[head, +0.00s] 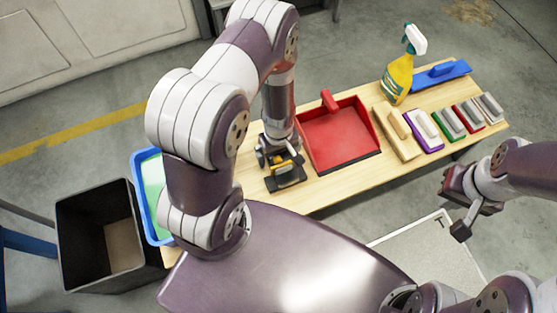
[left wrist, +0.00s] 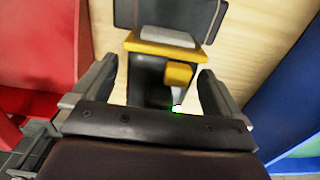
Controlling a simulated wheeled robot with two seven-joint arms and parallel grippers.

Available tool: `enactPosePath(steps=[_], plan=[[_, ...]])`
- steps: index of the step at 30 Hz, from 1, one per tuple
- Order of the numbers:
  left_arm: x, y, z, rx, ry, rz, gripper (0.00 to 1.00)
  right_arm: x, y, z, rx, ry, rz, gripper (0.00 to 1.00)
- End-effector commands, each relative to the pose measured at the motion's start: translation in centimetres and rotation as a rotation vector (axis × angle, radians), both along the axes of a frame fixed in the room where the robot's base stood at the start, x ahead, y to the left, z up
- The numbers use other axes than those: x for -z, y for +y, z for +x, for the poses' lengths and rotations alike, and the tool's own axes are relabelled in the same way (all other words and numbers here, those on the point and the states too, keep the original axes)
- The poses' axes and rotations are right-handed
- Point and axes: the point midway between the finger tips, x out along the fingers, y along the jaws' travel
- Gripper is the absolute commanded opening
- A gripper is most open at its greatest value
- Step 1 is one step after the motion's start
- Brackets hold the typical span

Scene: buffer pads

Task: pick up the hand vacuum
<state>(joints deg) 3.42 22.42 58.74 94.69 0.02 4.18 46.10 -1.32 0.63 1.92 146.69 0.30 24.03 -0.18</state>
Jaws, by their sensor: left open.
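The hand vacuum (head: 288,181) is black with yellow parts and lies on the wooden table under my left gripper (head: 279,158). The gripper and arm hide part of it in the head view. In the left wrist view the hand vacuum (left wrist: 165,50) runs up the middle, its black and yellow body between my two open fingers. I cannot tell whether the fingers touch it. My right gripper (head: 457,206) is empty, with its fingers apart, off the table's front edge at the right.
A red dustpan (head: 338,140) lies close right of the vacuum. A blue bin (head: 140,190) is at the table's left end, beside a black bin (head: 110,235). A spray bottle (head: 398,75), a blue tool (head: 442,74) and several brushes (head: 450,125) occupy the right end.

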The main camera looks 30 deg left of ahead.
Motion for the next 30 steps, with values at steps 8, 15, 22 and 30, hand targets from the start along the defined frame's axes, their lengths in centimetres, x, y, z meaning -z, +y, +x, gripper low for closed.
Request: enactPosePath(steps=[8,15,22,30], plan=[[-0.2,0.0,0.0,0.000,0.000,0.000,0.51,-0.2,0.0,0.0,0.000,-0.001,0.000,0.00],[-0.3,0.0,0.1,0.000,-0.001,0.000,0.20,-0.2,0.0,0.0,0.000,-0.001,0.000,0.00],[-1.4,0.0,0.1,0.000,-0.003,0.000,0.20,-1.0,0.0,0.0,0.000,-0.001,0.000,0.00],[-5.2,-0.6,0.2,0.005,-0.003,0.000,0.20,-3.4,0.0,0.0,0.000,-0.001,0.000,0.00]])
